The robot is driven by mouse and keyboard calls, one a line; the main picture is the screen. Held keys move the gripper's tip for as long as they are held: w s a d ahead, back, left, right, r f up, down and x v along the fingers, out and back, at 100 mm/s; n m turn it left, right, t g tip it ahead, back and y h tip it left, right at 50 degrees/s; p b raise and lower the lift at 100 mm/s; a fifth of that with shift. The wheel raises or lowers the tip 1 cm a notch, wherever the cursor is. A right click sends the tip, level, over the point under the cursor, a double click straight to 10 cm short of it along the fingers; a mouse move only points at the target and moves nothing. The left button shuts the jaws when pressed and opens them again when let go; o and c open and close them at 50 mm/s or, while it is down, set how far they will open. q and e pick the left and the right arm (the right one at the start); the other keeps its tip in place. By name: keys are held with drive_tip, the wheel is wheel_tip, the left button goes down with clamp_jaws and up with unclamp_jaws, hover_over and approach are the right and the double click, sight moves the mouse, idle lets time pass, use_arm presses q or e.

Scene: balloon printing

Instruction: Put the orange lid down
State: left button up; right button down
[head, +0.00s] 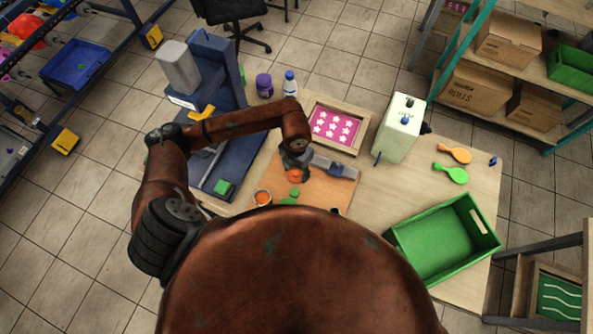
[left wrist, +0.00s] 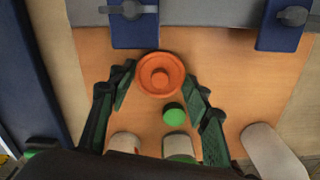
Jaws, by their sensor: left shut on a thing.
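The orange lid (head: 295,176) is a round disc with a raised knob. In the left wrist view the orange lid (left wrist: 160,74) sits between my dark green fingertips. My left gripper (head: 291,164) is shut on it, over the orange-brown board (head: 325,193). I cannot tell whether the lid touches the board. A small green lid (left wrist: 174,114) lies close by. An open container with orange contents (head: 262,198) stands to the left, near the board's front edge. My right gripper is not in view.
A pink star-pattern frame (head: 332,124) lies behind. A green crate (head: 445,240) stands at right. The blue machine (head: 214,70) stands at left.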

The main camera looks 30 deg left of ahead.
sight(296, 172)
use_arm(q)
drive_tip(key=shift+f, duration=0.2)
drive_tip(key=shift+f, duration=0.1)
drive_tip(key=shift+o, duration=1.2)
drive_tip(key=shift+f, duration=0.1)
drive_tip(key=o, duration=0.5)
drive_tip(key=shift+c, duration=0.2)
drive_tip(key=shift+r, duration=0.3)
wheel_tip(296, 172, up, 12)
